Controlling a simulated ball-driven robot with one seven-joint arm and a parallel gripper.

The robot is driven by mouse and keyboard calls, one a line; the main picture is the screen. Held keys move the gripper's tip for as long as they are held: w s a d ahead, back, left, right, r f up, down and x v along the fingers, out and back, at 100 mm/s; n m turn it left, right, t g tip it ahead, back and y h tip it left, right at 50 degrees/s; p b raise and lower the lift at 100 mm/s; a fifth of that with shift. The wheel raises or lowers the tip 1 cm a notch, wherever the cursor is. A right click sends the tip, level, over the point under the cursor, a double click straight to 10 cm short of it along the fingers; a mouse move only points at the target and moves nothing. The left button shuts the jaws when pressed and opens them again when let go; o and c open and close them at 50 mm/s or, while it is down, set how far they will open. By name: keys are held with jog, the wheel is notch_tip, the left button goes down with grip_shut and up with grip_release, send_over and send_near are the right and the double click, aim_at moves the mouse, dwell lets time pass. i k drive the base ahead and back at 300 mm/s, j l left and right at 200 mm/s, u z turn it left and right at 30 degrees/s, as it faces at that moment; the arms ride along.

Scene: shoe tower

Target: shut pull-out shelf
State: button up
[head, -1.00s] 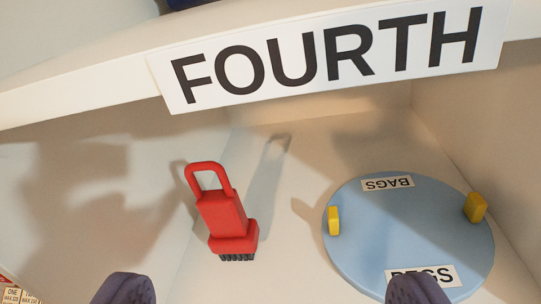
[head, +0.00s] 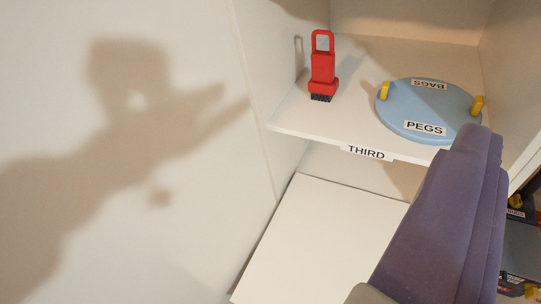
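A flat white board (head: 325,240), which looks like the pull-out shelf, reaches out toward the camera below the shelf marked THIRD (head: 320,130). Its top is bare, and its right part is hidden behind my gripper. My gripper (head: 478,140) is a large purple shape at the right, in front of the board and the THIRD shelf's right front. Its fingers overlap from this angle, so their opening does not show. I cannot tell whether it touches the board.
On the THIRD shelf stand a red brush (head: 322,75) and a round blue turntable (head: 430,105) with yellow knobs. A white side wall (head: 150,250) fills the left and carries my arm's shadow. Dark items (head: 518,235) show at the lower right.

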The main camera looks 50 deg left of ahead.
aim_at(323, 239)
jog(key=k+j, duration=0.25)
jog(key=k, duration=0.2)
jog(key=k+j, duration=0.25)
jog(key=k, duration=0.2)
jog(key=k+j, duration=0.2)
jog(key=k, duration=0.2)
